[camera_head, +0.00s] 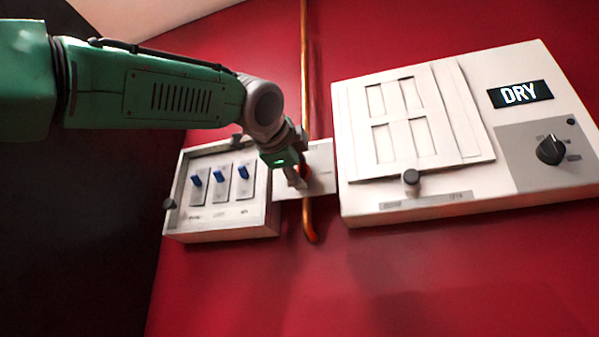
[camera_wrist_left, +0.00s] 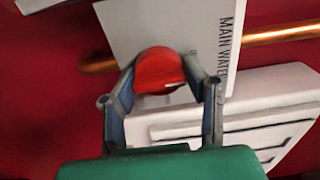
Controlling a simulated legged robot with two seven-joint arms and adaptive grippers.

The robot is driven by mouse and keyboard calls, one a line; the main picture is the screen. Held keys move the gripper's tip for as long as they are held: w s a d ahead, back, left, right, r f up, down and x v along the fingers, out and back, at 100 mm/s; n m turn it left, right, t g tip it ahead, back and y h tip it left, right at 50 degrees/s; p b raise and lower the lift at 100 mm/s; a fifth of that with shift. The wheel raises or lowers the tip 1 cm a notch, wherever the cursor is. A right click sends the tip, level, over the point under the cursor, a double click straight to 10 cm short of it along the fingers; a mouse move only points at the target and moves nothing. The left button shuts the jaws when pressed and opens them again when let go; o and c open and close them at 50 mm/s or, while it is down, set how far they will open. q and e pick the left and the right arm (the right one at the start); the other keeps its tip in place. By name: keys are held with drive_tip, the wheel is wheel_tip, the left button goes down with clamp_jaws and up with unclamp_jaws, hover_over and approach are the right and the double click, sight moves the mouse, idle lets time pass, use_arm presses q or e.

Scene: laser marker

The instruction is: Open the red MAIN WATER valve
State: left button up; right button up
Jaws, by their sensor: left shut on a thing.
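The red valve (camera_wrist_left: 160,70) is a round handle in front of a white plate (camera_wrist_left: 209,22) lettered "MAIN WATER". My left gripper (camera_wrist_left: 160,84) is shut on the red valve, with one finger on each side of it. In the head view my left gripper (camera_head: 299,181) is at the plate, between the two white boxes, and hides most of the valve (camera_head: 305,171). A copper pipe (camera_head: 305,70) runs down behind the plate. My right gripper is in neither view.
A white box (camera_head: 222,233) with several blue switches stands left of the valve. A larger white unit (camera_head: 480,75) with a panelled door, a "DRY" display (camera_head: 520,94) and a black knob (camera_head: 550,149) is close on the right. The red wall below is clear.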

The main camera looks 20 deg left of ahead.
use_arm(q)
drive_tip(key=shift+w+f, duration=0.1)
drive_tip(key=shift+f, duration=0.2)
drive_tip(key=o, duration=1.1)
drive_tip(key=shift+o, duration=0.2)
drive_tip(key=shift+r, duration=0.1)
drive_tip(key=shift+s+f, duration=0.2)
drive_tip(key=shift+s, duration=0.3)
drive_tip(key=shift+s+r, duration=0.2)
drive_tip(key=shift+s, duration=0.45)
drive_tip(key=s, duration=0.4)
drive_tip(key=shift+s+a+f, duration=0.1)
drive_tip(key=shift+s+a, duration=0.1)
drive_tip(key=shift+s, duration=0.2)
